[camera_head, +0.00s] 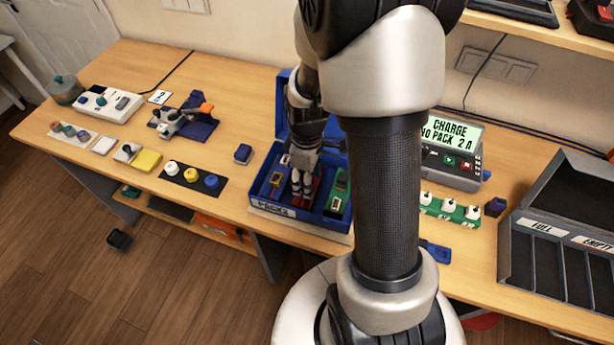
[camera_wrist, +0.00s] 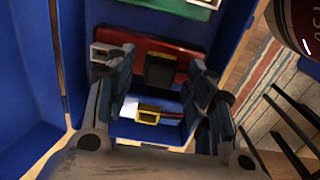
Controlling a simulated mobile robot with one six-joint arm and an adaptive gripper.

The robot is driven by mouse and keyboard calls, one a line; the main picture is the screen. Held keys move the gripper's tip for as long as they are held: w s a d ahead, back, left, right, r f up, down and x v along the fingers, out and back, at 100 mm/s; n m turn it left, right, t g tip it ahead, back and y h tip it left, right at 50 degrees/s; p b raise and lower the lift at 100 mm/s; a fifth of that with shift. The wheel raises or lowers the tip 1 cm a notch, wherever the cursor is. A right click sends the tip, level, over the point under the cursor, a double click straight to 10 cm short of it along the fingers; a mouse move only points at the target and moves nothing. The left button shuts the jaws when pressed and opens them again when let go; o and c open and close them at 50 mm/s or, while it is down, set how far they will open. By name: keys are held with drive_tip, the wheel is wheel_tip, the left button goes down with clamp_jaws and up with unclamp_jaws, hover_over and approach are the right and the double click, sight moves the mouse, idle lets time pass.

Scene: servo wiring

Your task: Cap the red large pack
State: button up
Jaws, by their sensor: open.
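The red pack (camera_wrist: 132,51) lies in the blue box (camera_head: 260,195) labelled PACKS. In the wrist view it lies across the box, beyond my fingertips. A black block (camera_wrist: 160,72) is at the red pack's near side; I cannot tell whether it is a cap. A yellow connector (camera_wrist: 148,114) with thin leads sits nearer the camera. My gripper (camera_wrist: 155,80) is open, down in the box, its fingers on either side of the black block with gaps showing. In the head view my gripper (camera_head: 303,190) hides most of the red pack.
A green pack (camera_head: 340,191) lies at the box's right. The box's walls and raised lid are close around my gripper. A charger (camera_head: 452,155) and a FULL/EMPTY bin (camera_head: 545,228) stand to the right. Coloured knobs (camera_head: 191,175) lie to the left.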

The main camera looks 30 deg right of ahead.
wheel_tip(320, 180, up, 12)
idle(0.6)
drive_tip(key=shift+r, duration=0.1)
